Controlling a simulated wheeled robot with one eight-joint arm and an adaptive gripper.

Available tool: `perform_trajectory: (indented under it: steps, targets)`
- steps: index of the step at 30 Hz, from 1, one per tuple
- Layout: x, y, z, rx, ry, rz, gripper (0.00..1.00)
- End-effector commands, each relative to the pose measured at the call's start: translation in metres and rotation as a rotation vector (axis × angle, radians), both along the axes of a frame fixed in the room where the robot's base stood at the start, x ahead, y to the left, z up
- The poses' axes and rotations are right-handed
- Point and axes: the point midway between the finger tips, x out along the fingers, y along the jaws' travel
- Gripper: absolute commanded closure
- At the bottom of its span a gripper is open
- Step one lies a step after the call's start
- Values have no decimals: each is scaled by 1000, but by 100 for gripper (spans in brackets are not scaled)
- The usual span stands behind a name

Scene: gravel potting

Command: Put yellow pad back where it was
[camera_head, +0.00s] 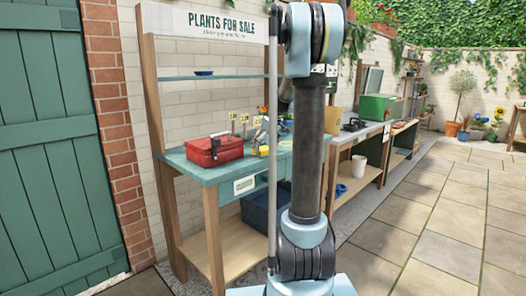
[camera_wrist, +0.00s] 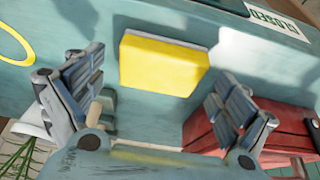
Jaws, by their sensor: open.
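The yellow pad (camera_wrist: 163,64) is a flat block with a pale edge. In the wrist view it lies on the teal bench top (camera_wrist: 140,117), ahead of my gripper (camera_wrist: 155,92) and roughly centred between the fingers. My gripper is open, with one finger on each side and nothing held between them. The pad appears apart from both fingers; the height gap is hard to judge. In the head view a small yellow patch (camera_head: 264,151) shows beside the arm on the bench, too small to identify surely. My gripper is mostly hidden there.
A red toolbox (camera_head: 214,149) stands on the bench; it also shows close to the right finger in the wrist view (camera_wrist: 292,131). A yellow ring (camera_wrist: 14,42) lies at the left. A "closed" sign (camera_wrist: 272,21) is beyond the pad. A dark blue crate (camera_head: 259,208) sits below the bench.

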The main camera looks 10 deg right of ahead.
Motion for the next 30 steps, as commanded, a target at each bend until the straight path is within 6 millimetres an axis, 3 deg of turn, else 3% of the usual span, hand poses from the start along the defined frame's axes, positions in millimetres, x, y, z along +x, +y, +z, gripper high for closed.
perform_trajectory:
  steps: [15, 26, 30]
  targets:
    - [-29, -19, 84, 1, 1, 0, 5]
    - [-36, -22, 98, 0, 2, -1, 5]
    - [-59, -16, 93, -2, 16, -27, 5]
